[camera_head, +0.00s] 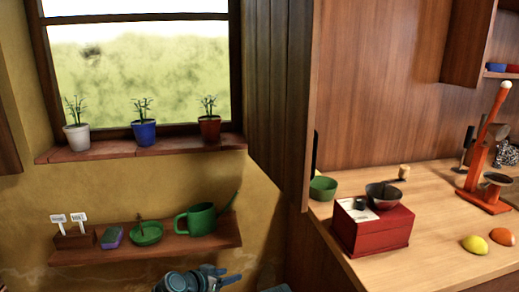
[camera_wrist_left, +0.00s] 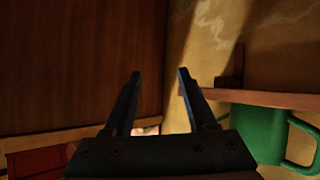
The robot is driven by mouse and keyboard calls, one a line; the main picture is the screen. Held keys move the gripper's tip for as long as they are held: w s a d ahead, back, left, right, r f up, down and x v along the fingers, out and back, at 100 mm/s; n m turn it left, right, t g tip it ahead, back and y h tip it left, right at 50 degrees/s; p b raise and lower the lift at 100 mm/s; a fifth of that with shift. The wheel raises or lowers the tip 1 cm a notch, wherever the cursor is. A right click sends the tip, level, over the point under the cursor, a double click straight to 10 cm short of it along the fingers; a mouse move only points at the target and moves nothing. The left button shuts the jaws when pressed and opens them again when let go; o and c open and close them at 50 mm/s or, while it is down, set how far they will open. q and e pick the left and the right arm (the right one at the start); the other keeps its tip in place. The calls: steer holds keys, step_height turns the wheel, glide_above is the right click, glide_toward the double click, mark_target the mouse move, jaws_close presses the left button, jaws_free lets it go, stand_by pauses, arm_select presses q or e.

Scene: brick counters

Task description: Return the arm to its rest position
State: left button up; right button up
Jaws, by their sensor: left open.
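My left gripper (camera_head: 228,275) is low in the head view, just below the wall shelf with the watering can. In the left wrist view my left gripper (camera_wrist_left: 160,72) has its two dark fingers spread apart, with nothing between them. It is open and empty, pointing at the seam of wood panel and yellow wall. The rest of the left arm is mostly cut off by the lower edge. My right gripper shows in neither view.
The shelf (camera_head: 70,257) carries a green watering can (camera_head: 201,219), a green bowl (camera_head: 146,235) and a sponge (camera_head: 111,237). Potted plants stand on the brick sill (camera_head: 185,149). A red box (camera_head: 375,231) with a dark bowl (camera_head: 383,196) stands on the right counter (camera_head: 437,255).

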arm_select(q)
steer(key=s+d+f+g+y, duration=0.3)
steer(key=s+d+f+g, duration=0.4)
steer(key=s+f, duration=0.3)
steer(key=s+a+n+g+y, duration=0.1)
steer(key=s+a+g+y, duration=0.2)
steer(key=s+y, duration=0.45)
step_height(320, 180, up, 26)
steer(key=h+p, duration=0.2)
steer(key=p, duration=2.4)
steer(key=shift+s+p, duration=0.35)
